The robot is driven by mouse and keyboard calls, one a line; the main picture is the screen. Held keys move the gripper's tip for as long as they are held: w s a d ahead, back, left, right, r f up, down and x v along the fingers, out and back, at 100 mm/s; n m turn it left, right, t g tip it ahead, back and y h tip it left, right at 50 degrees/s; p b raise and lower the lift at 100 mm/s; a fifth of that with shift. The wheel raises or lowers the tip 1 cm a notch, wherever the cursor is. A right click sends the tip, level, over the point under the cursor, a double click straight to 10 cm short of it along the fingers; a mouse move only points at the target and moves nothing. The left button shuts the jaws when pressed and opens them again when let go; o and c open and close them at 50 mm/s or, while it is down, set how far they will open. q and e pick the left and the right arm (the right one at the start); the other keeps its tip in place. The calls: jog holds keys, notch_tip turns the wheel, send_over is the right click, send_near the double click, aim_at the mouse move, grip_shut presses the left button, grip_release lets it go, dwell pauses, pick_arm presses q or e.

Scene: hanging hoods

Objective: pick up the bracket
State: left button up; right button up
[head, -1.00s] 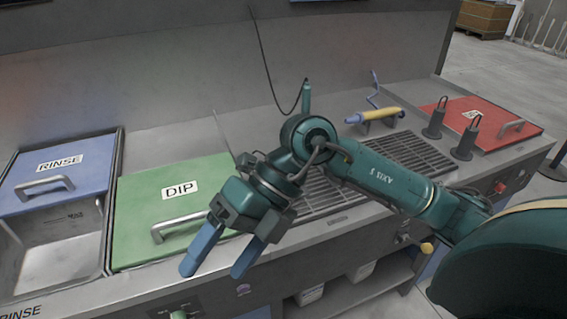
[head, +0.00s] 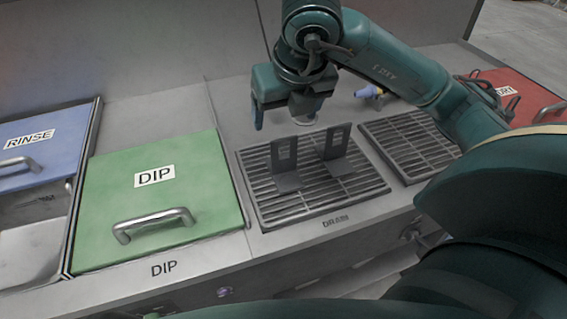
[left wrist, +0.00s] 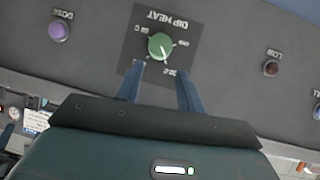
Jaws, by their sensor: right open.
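The bracket (head: 285,152) is dark grey metal on the drain grate in the head view. Its upright plate has a small light label and a flat foot at the front. A second, similar upright plate with a foot (head: 336,142) stands to its right; I cannot tell whether the two are joined. My right gripper (head: 281,118) is open and empty, behind and above the bracket, fingers pointing down, apart from it. My left gripper (left wrist: 159,88) shows in the left wrist view, fingers apart, in front of a green dip heat knob (left wrist: 161,46).
The drain grate (head: 262,208) lies between the green DIP lid (head: 110,195) and another grate (head: 405,135). A blue RINSE lid (head: 60,150) is at left, a red lid (head: 540,100) at far right. A blue-handled tool (head: 368,91) is partly hidden behind my right arm.

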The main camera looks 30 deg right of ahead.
aim_at(284, 139)
jog(key=x, duration=0.6)
jog(key=s+p+x, duration=0.1)
jog(key=x, duration=0.3)
jog(key=shift+d+f, duration=0.2)
jog(key=shift+w+f, duration=0.25)
jog(key=shift+f, duration=0.05)
jog(key=shift+c, duration=0.2)
jog(key=shift+r, duration=0.1)
grip_shut()
